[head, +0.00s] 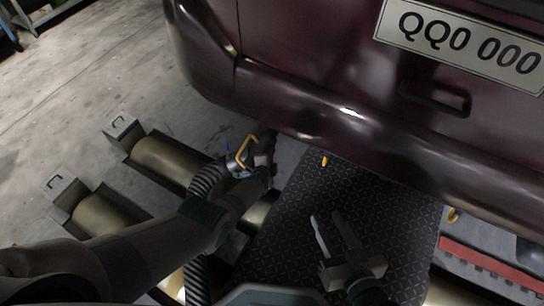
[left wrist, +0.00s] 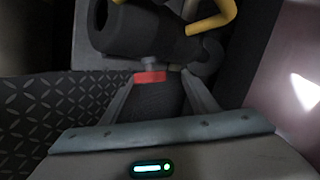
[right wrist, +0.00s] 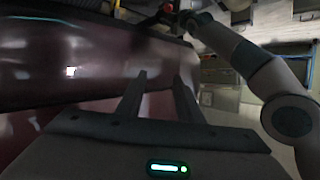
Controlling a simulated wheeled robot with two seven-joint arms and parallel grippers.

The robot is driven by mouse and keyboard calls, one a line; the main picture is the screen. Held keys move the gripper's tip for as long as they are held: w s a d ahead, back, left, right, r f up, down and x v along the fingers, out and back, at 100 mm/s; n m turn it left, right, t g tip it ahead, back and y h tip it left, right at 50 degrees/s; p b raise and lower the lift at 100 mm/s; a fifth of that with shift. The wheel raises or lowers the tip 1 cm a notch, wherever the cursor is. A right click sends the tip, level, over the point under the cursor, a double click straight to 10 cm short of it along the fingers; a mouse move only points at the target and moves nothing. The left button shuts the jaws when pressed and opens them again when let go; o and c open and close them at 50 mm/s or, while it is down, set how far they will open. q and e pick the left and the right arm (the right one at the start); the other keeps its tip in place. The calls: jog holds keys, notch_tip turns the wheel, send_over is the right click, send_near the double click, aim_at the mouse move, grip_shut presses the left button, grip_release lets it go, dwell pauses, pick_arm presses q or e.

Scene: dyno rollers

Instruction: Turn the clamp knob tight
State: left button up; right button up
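A dark hose nozzle (left wrist: 140,28) with a yellow handle (head: 246,150) sits at the rear bumper's lower edge, at the end of a ribbed hose (head: 207,180). The clamp knob (left wrist: 155,100) is a dark, thick cylinder with a red collar (left wrist: 151,77) under the nozzle. My left gripper (head: 264,158) is at the knob. In the left wrist view, its two fingers (left wrist: 157,92) lie on either side of the knob with no clear gap; whether they press on it I cannot tell. My right gripper (head: 330,232) is open and empty above the dark plate, away from the nozzle.
The dark red car's bumper (head: 330,120) spans the view just beyond both grippers. Metal rollers (head: 165,160) are set in the floor at the left. A dark tread plate (head: 375,205) lies below my right gripper. A red strip (head: 490,262) is at the right.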

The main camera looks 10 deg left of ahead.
pick_arm(q)
jog(key=shift+s+r+p, duration=0.15)
jog(key=shift+s+p, duration=0.1)
jog(key=shift+p, duration=0.1)
jog(key=shift+p+v, duration=0.95)
jog(key=shift+p, duration=0.2)
pick_arm(e)
jog(key=s+d+f+g+h+p, duration=0.5)
jog(key=s+d+f+g+p, duration=0.2)
jog(key=s+d+f+g, duration=0.35)
pick_arm(q)
jog(key=p+v, duration=0.5)
jog(key=v, duration=1)
pick_arm(e)
notch_tip(320, 180, down, 14)
jog(key=d, duration=0.2)
jog(key=shift+s+m, duration=0.15)
jog(key=shift+m, duration=0.25)
pick_arm(q)
jog(key=shift+s+a, duration=0.1)
